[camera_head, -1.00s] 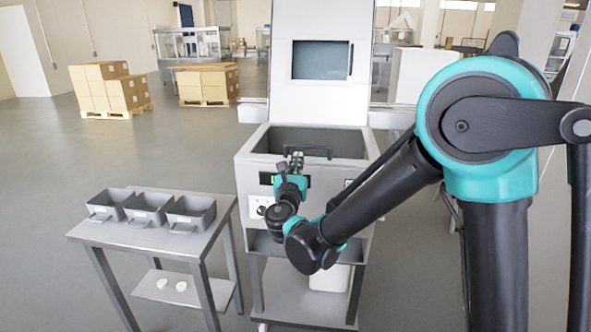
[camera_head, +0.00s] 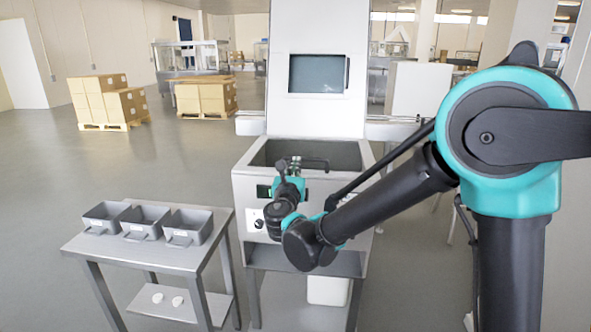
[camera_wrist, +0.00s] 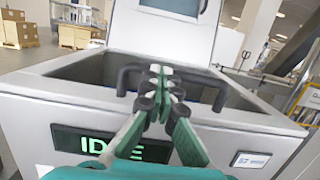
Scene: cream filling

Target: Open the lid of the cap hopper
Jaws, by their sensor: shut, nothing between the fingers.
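The cap hopper is a light grey metal box (camera_head: 243,200) with an open-looking top and dark interior. A dark bar handle (camera_head: 316,163) runs along its front rim, also visible in the wrist view (camera_wrist: 205,101). I cannot make out a separate closed lid panel; a tall upright panel (camera_head: 320,109) with a dark window stands behind the opening. My gripper (camera_head: 295,160) is at the handle, left of its middle. In the wrist view my gripper (camera_wrist: 160,70) has its fingertips together in front of the handle, overlapping its middle; contact cannot be told. It appears empty.
A green display reading "ID…" (camera_wrist: 82,143) is on the hopper front. A side table (camera_head: 150,256) with three grey bins (camera_head: 145,217) stands at left. Boxes on pallets (camera_head: 110,103) are further back. The floor between is clear.

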